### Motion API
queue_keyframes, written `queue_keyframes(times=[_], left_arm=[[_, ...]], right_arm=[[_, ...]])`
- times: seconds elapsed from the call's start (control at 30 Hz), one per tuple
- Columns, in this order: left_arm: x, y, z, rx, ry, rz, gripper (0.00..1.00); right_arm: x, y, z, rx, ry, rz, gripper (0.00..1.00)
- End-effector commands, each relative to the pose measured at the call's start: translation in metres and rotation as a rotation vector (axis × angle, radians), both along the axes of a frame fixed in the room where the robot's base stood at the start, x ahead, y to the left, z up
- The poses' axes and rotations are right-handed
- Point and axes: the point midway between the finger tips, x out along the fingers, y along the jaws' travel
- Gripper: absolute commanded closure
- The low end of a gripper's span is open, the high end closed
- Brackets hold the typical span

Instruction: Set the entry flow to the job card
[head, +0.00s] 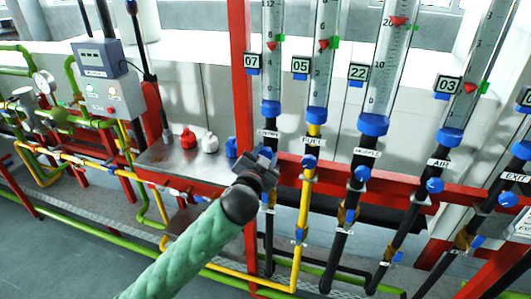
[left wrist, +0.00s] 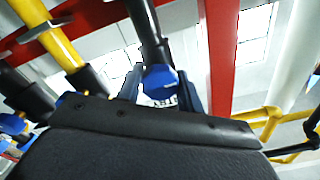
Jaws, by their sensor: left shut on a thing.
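My left gripper (head: 262,160) is shut on the blue knob (left wrist: 160,78) under the leftmost flow tube (head: 271,60). In the left wrist view the knob sits between the two dark fingers. The gripper hides most of the knob in the head view. A small label (head: 268,133) sits just above it, too small to read surely. This tube has a plate reading 07 (head: 252,63), a red float (head: 270,45) and a green marker (head: 281,38). The float looks slightly lower than the marker. I cannot make out a job card. My right gripper is not in view.
More flow tubes stand to the right, with plates 05 (head: 300,68), 22 (head: 358,75) and 03 (head: 447,87) and their own blue knobs (head: 362,174). A red post (head: 240,70) stands close left. Further left are a grey control box (head: 108,95) and yellow and green pipes.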

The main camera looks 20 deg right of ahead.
Motion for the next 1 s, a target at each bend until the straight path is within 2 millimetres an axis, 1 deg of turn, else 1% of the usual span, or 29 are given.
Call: queue_keyframes(times=[0.2,0.5,0.7,1.0], left_arm=[[0.000,0.000,0.001,0.141,-0.096,0.001,0.86],[0.000,0.000,0.001,0.264,-0.179,0.000,0.86],[0.000,0.000,0.000,0.298,-0.202,0.000,0.86],[0.000,0.000,0.000,0.307,-0.208,0.000,0.86]], right_arm=[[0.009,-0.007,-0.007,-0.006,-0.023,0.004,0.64],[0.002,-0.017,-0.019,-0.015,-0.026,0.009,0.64],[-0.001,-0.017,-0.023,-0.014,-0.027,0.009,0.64],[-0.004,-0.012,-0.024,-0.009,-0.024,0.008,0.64]])
